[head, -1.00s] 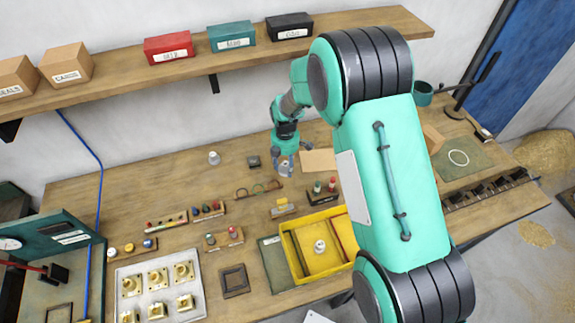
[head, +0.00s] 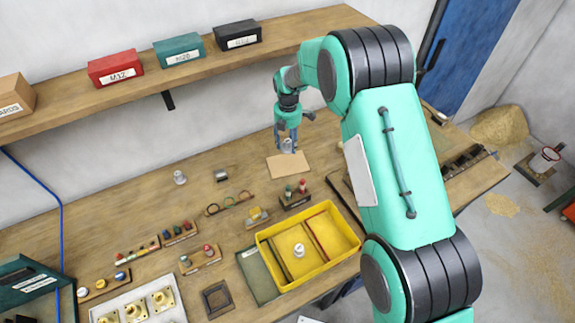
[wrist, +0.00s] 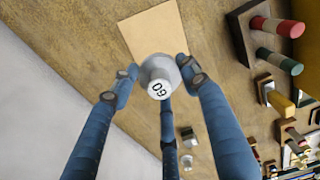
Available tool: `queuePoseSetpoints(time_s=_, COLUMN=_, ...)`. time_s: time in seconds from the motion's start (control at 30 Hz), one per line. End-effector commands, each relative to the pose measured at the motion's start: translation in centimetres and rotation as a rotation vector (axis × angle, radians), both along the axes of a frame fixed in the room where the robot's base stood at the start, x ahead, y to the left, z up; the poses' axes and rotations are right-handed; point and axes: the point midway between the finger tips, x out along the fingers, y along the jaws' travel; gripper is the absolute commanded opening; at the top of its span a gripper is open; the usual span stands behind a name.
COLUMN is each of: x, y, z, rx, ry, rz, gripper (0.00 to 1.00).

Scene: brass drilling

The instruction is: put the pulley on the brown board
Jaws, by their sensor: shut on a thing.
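The pulley (head: 288,146) is a small grey-white stepped round piece. In the wrist view the pulley (wrist: 159,80) shows a white end with a number like 60 or 09. My gripper (head: 287,138) has its blue fingers closed around it, also seen in the wrist view (wrist: 157,84). The brown board (head: 288,167) is a flat tan rectangle on the bench. In the head view the pulley overlaps the board's back edge. In the wrist view it overlaps the end of the board (wrist: 150,30). I cannot tell the exact gap below it.
A block with red and green pegs (head: 296,197) stands just in front of the board. A yellow tray (head: 262,238) lies farther forward. A small grey round piece (head: 180,178) and a small dark-and-silver block (head: 221,175) stand to the left. The shelf (head: 140,86) overhangs behind.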

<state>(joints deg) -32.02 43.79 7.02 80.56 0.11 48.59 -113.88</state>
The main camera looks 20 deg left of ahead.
Motion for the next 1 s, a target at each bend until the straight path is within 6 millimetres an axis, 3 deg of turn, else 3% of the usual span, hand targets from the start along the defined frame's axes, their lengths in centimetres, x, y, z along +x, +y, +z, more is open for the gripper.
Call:
queuePoseSetpoints(time_s=0.37, x=0.0, y=0.0, z=-0.3, rx=0.0, ry=0.0, rz=0.0, gripper=0.15)
queuePoseSetpoints(time_s=0.8, x=0.0, y=0.1, z=-5.6, rx=0.001, ry=-0.001, rz=0.0, gripper=0.15)
queuePoseSetpoints(time_s=1.0, x=0.0, y=0.1, z=-6.2, rx=0.001, ry=-0.001, rz=0.0, gripper=0.15)
